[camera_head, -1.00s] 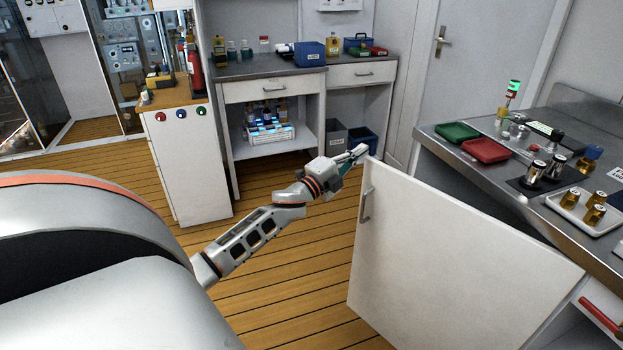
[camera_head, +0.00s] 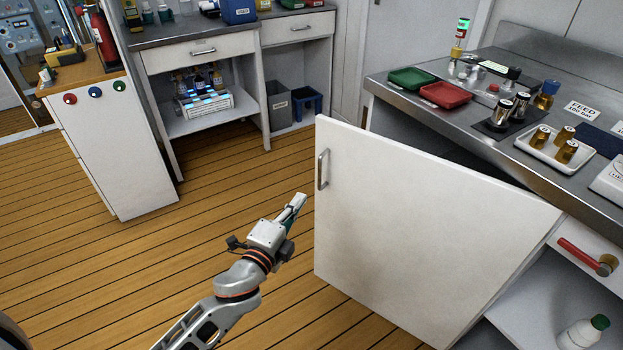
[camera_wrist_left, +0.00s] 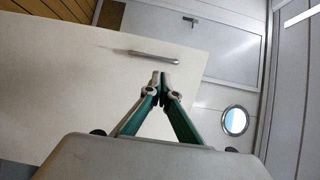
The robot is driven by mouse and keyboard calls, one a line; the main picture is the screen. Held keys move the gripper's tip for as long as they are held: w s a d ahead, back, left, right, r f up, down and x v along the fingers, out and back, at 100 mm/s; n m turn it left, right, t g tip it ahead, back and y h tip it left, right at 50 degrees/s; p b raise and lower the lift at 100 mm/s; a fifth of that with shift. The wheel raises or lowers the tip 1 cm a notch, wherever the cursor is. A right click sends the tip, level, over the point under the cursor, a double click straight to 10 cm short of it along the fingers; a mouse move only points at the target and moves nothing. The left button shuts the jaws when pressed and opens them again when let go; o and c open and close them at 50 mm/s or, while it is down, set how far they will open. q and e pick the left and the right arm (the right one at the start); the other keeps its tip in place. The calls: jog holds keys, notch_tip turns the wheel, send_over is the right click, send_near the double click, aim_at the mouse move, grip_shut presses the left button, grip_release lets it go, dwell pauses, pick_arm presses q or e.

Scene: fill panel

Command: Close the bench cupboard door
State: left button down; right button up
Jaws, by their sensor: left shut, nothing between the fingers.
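The white bench cupboard door (camera_head: 420,235) stands wide open from the bench at the right, hinged on its right side. Its metal bar handle (camera_head: 323,170) is near the door's free left edge. My left gripper (camera_head: 298,202) is shut and empty, just left of the door's free edge and lower than the handle in the head view. In the left wrist view the shut fingertips (camera_wrist_left: 160,76) point toward the door face (camera_wrist_left: 60,95), close to the handle (camera_wrist_left: 154,57); I cannot tell whether they touch. My right gripper is not in view.
The steel bench top (camera_head: 440,115) holds a green tray (camera_head: 412,78), a red tray (camera_head: 446,94) and a white tray (camera_head: 535,147) with brown bottles. A red-handled valve (camera_head: 580,255) and a white bottle (camera_head: 583,332) are by the cupboard opening. Wooden floor (camera_head: 150,260) is clear at left.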

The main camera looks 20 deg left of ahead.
aim_at(319, 172)
pick_arm(q)
jog(key=w, duration=0.5)
jog(key=w+b, duration=0.1)
jog(key=w, duration=0.2)
jog(key=shift+w+d+f, duration=0.25)
jog(key=shift+d+f, duration=0.05)
jog(key=shift+w, duration=0.35)
jog(key=shift+w+r, duration=0.1)
jog(key=shift+w, duration=0.2)
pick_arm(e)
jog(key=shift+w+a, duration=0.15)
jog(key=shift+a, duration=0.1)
